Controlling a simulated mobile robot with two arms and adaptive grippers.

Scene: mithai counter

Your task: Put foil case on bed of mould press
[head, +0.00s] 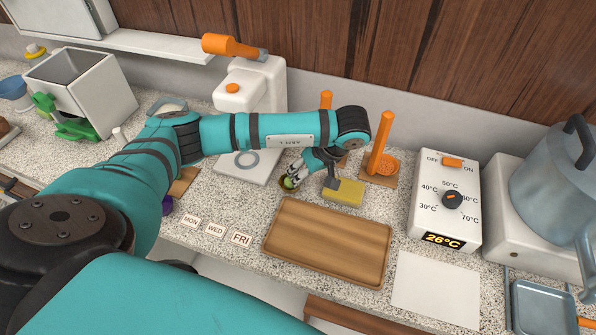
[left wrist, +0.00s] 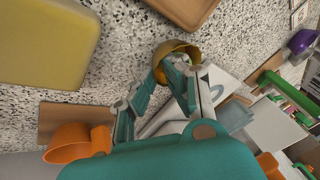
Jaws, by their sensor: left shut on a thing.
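My left gripper (head: 291,181) is low over the counter, just right of the mould press. It is shut on a gold foil case (left wrist: 172,58), a small round cup whose rim shows between the fingertips in the left wrist view. In the head view the fingers mostly hide the case. The mould press (head: 250,90) is white with an orange lever on top. Its flat white bed (head: 232,172), with a grey ring on it, lies left of my gripper and apart from the case. My right gripper is not in view.
A yellow block (head: 348,193) stands right of my gripper. Beyond it is an orange upright tool (head: 380,145) on a wooden base. A wooden tray (head: 325,243) lies in front. Day cards (head: 215,231) lie front left. A temperature box (head: 443,230) stands at the right.

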